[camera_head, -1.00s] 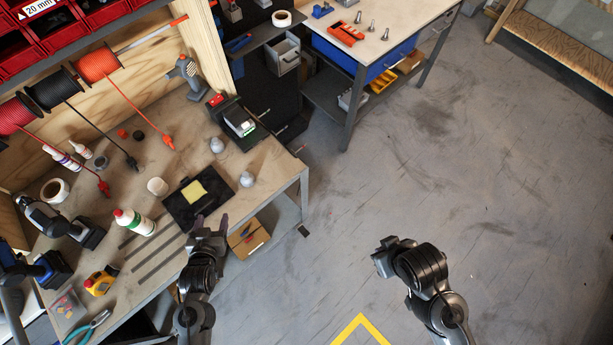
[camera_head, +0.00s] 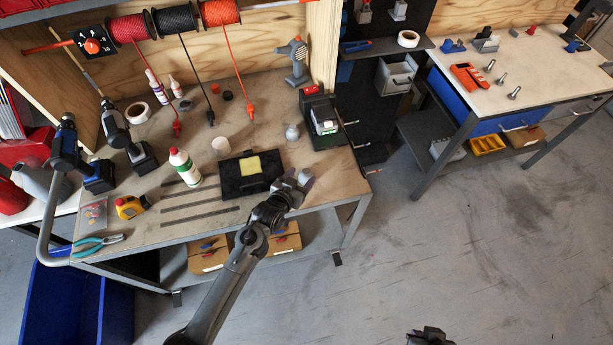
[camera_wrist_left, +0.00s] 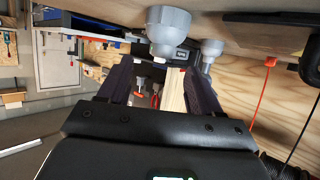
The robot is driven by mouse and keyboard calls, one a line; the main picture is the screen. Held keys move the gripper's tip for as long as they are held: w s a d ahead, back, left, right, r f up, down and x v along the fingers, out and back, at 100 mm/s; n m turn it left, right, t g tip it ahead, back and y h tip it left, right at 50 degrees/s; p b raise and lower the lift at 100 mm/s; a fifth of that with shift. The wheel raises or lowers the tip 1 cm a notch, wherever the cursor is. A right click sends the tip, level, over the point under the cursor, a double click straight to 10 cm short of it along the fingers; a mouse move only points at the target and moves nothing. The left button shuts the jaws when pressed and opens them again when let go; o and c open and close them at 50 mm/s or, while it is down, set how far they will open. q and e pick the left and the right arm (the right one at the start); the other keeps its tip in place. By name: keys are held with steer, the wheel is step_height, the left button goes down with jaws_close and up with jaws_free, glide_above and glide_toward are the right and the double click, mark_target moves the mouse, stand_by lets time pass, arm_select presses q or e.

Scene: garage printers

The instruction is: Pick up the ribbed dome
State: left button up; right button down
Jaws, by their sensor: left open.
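Two small grey dome-like pieces stand on the wooden bench. One dome (camera_head: 292,131) is near the charger; the nearer dome (camera_head: 306,179) is at the bench's front edge, partly hidden by my left gripper (camera_head: 296,182). The left wrist view shows the nearer dome (camera_wrist_left: 168,30) large, just beyond the open fingers of my left gripper (camera_wrist_left: 160,75), and the farther dome (camera_wrist_left: 210,52) behind. Nothing is held between the fingers. I cannot make out which dome is ribbed. My right gripper (camera_head: 428,338) is cut off at the bottom edge and its jaws are unclear.
A black tray (camera_head: 232,182) with a yellow pad lies left of my left gripper. A green-labelled bottle (camera_head: 185,167), a white cup (camera_head: 221,146) and a charger (camera_head: 321,119) stand on the bench (camera_head: 185,225). The floor at right is clear.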

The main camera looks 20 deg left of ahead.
mark_target(305, 173)
arm_select(q)
steer(key=shift+f+b+x, duration=0.15)
steer(key=shift+b+x, duration=0.1)
steer(key=shift+x, duration=1.1)
steer(key=shift+f+b+x, duration=0.15)
steer(key=shift+b+x, duration=0.05)
steer(key=shift+x, duration=1.1)
steer(key=shift+s+a, duration=0.1)
steer(key=shift+a, duration=0.05)
steer(key=c, duration=1.1)
